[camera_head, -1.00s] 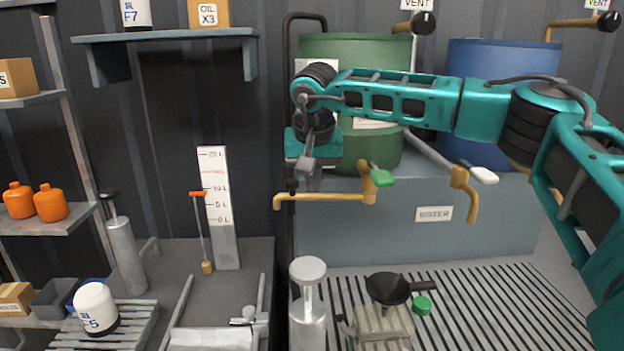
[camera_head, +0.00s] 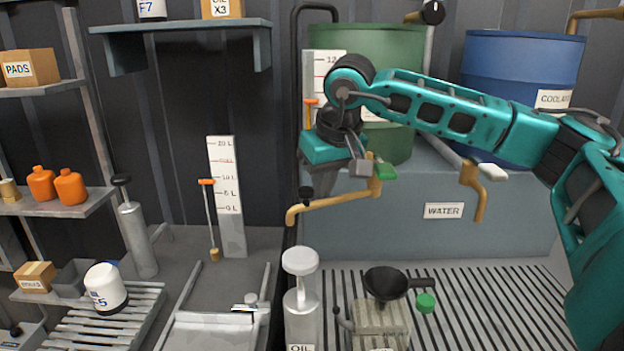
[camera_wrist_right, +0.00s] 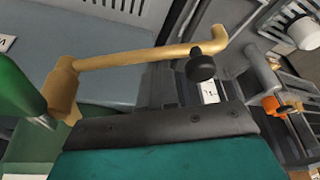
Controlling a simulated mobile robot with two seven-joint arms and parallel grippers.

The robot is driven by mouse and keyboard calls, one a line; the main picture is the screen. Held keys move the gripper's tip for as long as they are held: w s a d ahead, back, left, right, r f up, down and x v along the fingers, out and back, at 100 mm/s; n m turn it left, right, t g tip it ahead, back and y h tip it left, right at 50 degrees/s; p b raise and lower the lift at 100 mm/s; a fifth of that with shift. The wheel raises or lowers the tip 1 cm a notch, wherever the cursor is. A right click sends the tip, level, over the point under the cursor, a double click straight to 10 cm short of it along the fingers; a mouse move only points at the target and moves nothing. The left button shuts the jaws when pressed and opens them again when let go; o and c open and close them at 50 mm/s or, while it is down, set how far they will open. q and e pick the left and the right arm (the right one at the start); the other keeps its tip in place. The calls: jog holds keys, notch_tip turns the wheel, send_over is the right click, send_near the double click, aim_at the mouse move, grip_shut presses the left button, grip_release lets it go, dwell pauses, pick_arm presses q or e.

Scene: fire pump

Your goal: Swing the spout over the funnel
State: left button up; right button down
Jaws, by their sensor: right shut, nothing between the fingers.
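The spout (camera_head: 335,202) is a brass pipe with a green lever (camera_head: 384,172), below the green drum (camera_head: 400,140). It points left and toward me, with its bent tip left of and above the black funnel (camera_head: 388,283), not over it. A black knob (camera_head: 306,192) stands on it near the tip. My right gripper (camera_head: 318,185) is shut and empty, behind the spout near the knob; I cannot tell if it touches. The right wrist view shows the spout (camera_wrist_right: 140,55) and knob (camera_wrist_right: 200,66) close beyond the gripper's dark edge. My left gripper is out of view.
The funnel sits on a pale container on the slatted floor, with a green cap (camera_head: 426,302) beside it. A grey pump (camera_head: 301,300) marked OIL stands left of it. A second brass spout (camera_head: 472,190) with a white lever hangs at right, under the blue drum (camera_head: 520,90).

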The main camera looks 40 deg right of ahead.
aim_at(327, 205)
jog(key=shift+s+a+f+b, duration=0.15)
jog(key=shift+s+b, duration=0.15)
jog(key=shift+s, duration=0.8)
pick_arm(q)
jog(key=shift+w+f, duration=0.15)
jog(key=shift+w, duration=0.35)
pick_arm(e)
jog(key=shift+s, duration=0.35)
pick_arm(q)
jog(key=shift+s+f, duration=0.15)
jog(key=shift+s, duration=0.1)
pick_arm(e)
jog(key=shift+r, duration=0.2)
